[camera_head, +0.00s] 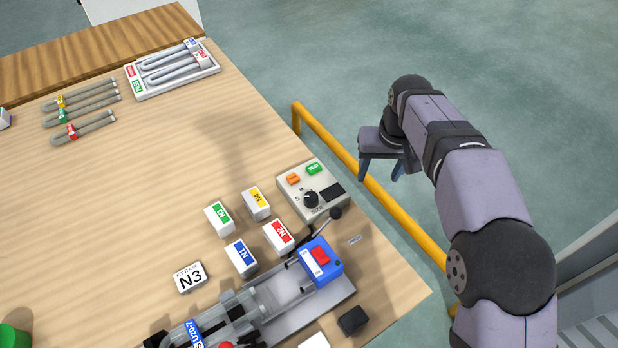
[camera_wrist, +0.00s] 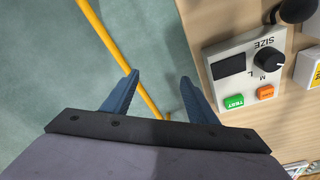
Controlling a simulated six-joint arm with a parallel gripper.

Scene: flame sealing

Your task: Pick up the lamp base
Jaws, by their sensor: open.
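Several small white lamp bases with coloured labels stand in a cluster on the wooden table in the head view: green (camera_head: 220,217), yellow (camera_head: 256,203), red N2 (camera_head: 279,237) and blue N1 (camera_head: 241,258). A white sign (camera_head: 190,277) beside them reads N3 under smaller text. My gripper (camera_head: 381,172) is up and to the right of the cluster, beyond the table edge, fingers pointing down. In the wrist view its two blue fingers (camera_wrist: 160,80) are apart with nothing between them. Only parts of white blocks show at that view's right edge.
A control box with a knob (camera_head: 313,192) stands between my gripper and the bases. A yellow rail (camera_head: 370,185) runs along the table side. A clamp machine with a blue block (camera_head: 321,262) is at the front. U-shaped tubes (camera_head: 84,108) and a tube tray (camera_head: 172,70) lie at the back.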

